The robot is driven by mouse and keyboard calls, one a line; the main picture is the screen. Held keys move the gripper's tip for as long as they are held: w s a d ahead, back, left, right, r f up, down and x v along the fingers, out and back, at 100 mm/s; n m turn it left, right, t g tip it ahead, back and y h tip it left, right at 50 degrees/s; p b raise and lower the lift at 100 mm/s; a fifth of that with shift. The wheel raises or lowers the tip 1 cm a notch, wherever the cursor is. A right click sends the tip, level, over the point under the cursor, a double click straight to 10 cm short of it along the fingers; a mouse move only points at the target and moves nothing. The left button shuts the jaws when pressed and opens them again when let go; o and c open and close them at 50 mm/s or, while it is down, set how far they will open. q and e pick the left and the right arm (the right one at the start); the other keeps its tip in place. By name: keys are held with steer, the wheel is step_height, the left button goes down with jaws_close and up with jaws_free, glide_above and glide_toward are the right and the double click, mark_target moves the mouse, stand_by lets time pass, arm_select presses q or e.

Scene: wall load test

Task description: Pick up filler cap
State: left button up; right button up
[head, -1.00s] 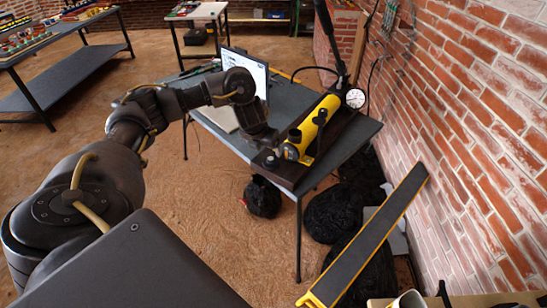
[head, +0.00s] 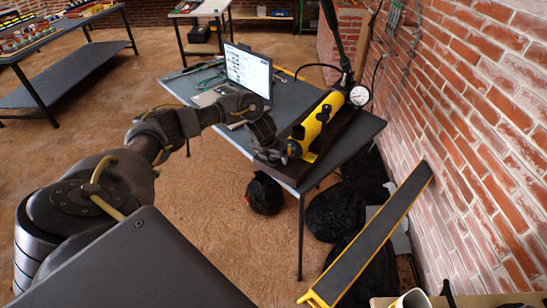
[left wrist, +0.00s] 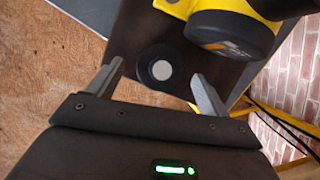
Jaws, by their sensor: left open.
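A small round black piece with a pale grey disc on top, which looks like the filler cap (left wrist: 160,68), stands on a dark board (left wrist: 132,38) in the left wrist view. My left gripper (left wrist: 157,72) is open, with one finger on either side of the cap and a gap on each side. In the head view my left gripper (head: 272,157) is at the near end of the yellow hand pump (head: 312,124), above the table's front corner. The cap is hidden there behind the gripper. My right gripper is not in view.
The pump's yellow and black body (left wrist: 232,30) is close to the right finger. On the grey table (head: 352,137) are a laptop (head: 247,68) and a pressure gauge (head: 359,95). A brick wall (head: 480,120) rises at right, with black bags (head: 335,212) below the table.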

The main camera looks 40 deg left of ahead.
arm_select(q)
steer(key=shift+w+f, duration=0.15)
steer(key=shift+f, duration=0.25)
steer(key=c, duration=1.1)
steer(key=shift+r, duration=0.15)
